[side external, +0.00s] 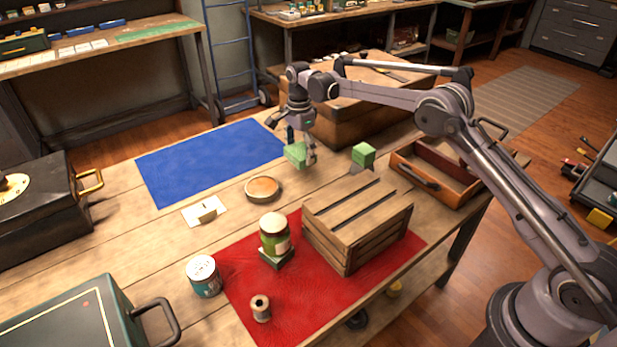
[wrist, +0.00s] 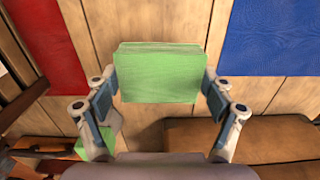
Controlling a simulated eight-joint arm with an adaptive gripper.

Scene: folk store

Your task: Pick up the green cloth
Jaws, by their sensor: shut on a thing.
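The green cloth (side external: 295,155) looks like a thick folded pad with flat faces. My gripper (side external: 303,153) is shut on it, near the right end of the blue mat. In the wrist view the cloth (wrist: 160,75) fills the space between my two fingers, one against each side. I cannot tell for sure how far its underside is from the table.
A green cube (side external: 363,154) stands right of my gripper, with a drawer-like wooden tray (side external: 455,183) beyond. A large wooden box (side external: 345,118) is behind. The blue mat (side external: 210,160) is clear.

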